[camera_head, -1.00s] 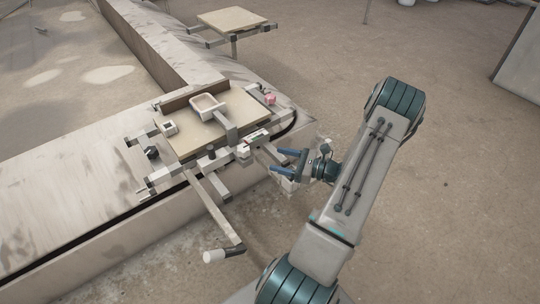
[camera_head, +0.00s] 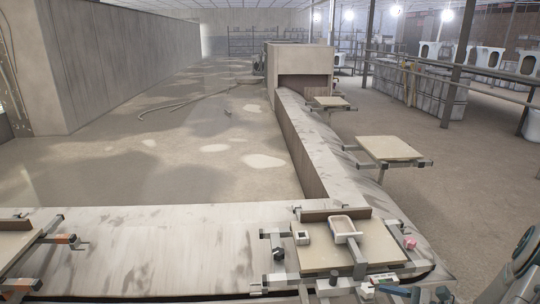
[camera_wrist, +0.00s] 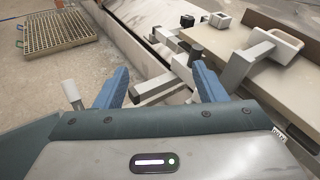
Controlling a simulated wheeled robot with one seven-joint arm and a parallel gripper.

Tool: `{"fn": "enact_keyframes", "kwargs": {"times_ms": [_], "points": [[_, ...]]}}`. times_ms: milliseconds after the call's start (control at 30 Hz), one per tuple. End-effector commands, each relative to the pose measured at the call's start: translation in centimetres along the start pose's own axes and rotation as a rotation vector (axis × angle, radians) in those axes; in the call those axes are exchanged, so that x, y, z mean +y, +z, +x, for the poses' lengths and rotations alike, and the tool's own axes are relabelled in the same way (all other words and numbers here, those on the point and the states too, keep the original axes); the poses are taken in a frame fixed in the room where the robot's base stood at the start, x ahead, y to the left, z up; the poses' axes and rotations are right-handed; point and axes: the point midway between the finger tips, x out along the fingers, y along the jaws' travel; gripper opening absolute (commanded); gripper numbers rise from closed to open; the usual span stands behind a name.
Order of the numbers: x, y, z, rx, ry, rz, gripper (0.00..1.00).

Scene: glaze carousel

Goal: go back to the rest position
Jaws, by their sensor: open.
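My gripper (camera_wrist: 158,88) shows in the wrist view with its two blue fingers spread wide apart. Nothing is held between them. Beyond the fingers are the grey metal arms of a carousel fixture and the edge of its board.
Another board (camera_head: 389,148) stands farther back. A slatted grate (camera_wrist: 62,30) lies on the floor. Open floor lies right.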

Motion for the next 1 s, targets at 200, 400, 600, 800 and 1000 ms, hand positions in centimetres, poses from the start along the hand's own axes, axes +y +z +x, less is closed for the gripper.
{"fn": "enact_keyframes", "kwargs": {"times_ms": [200, 400, 600, 800, 1000], "points": [[3.5, 9.9, 3.1, 0.174, 0.329, -0.245, 0.64], [7.1, 16.9, 4.2, 0.320, 0.594, -0.497, 0.64], [10.3, 23.2, 4.0, 0.452, 0.823, -0.777, 0.64], [12.7, 29.1, 2.8, 0.570, 1.011, -1.085, 0.64], [14.4, 34.7, 1.2, 0.670, 1.150, -1.417, 0.64]]}}
